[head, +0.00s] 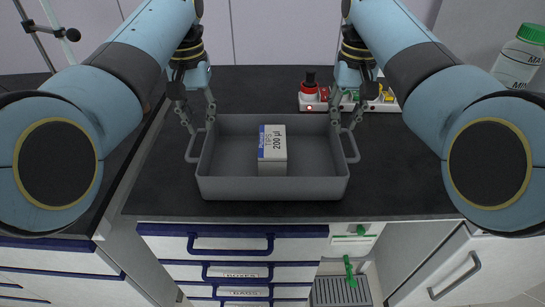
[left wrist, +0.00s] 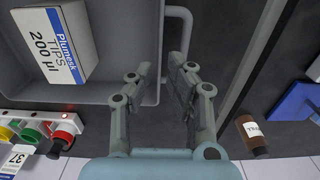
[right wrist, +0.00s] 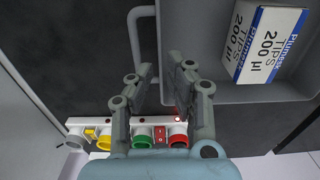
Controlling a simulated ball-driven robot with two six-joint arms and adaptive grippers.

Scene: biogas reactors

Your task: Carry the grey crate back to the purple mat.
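The grey crate (head: 230,187) sits on the dark worktop and has a loop handle at each side. A white and blue box of 200 µl tips (head: 272,150) stands inside it. My left gripper (head: 197,112) is open above the crate's left handle (head: 193,148), which shows just beyond its fingertips in the left wrist view (left wrist: 163,72). My right gripper (head: 347,112) is open above the right handle (head: 352,147); the right wrist view shows its fingers apart (right wrist: 160,70) beside that handle. No purple mat can be made out.
A white strip with red, green and yellow knobs (head: 318,105) lies behind the crate's right side. A green-capped bottle (head: 518,60) stands at the far right. In the left wrist view are a brown bottle (left wrist: 252,135) and a blue flat object (left wrist: 297,105). Drawers (head: 235,245) lie below the worktop.

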